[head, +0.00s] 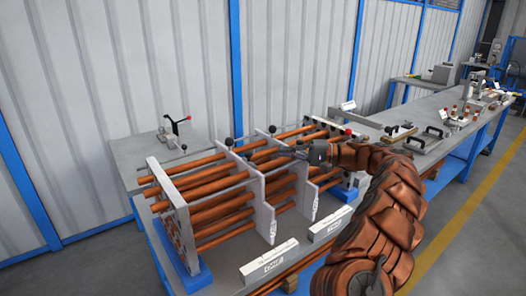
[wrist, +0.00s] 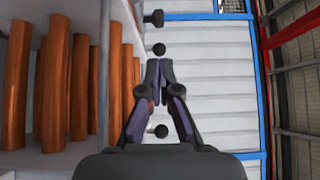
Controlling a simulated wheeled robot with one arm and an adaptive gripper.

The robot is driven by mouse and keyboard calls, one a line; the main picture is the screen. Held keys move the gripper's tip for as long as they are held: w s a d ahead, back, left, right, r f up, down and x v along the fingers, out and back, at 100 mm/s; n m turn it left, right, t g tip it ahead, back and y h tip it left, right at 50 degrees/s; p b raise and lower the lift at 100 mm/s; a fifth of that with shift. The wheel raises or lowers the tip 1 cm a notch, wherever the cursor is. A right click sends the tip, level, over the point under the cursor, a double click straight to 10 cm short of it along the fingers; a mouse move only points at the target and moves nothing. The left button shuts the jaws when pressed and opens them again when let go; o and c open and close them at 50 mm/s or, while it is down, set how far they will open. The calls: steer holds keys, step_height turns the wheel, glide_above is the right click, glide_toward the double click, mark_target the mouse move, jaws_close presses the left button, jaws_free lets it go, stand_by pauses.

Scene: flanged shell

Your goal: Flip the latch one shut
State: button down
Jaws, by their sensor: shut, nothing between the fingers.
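The copper-tube rack has pale upright plates (head: 262,205) with several long copper tubes (head: 212,185) through them. My gripper (head: 283,151) is over the top of the rack, pointing left. In the wrist view my gripper (wrist: 158,65) has its fingertips together and nothing between them. One black ball (wrist: 159,49) shows just beyond the tips, and another (wrist: 161,131) between the finger bases.
A red knob (head: 348,131) is at the rack's right end. The long workbench (head: 455,125) at right holds other fixtures.

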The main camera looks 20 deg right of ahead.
mark_target(250, 159)
steer(key=p+x, duration=0.2)
steer(key=x, duration=0.7)
steer(key=shift+a, duration=0.4)
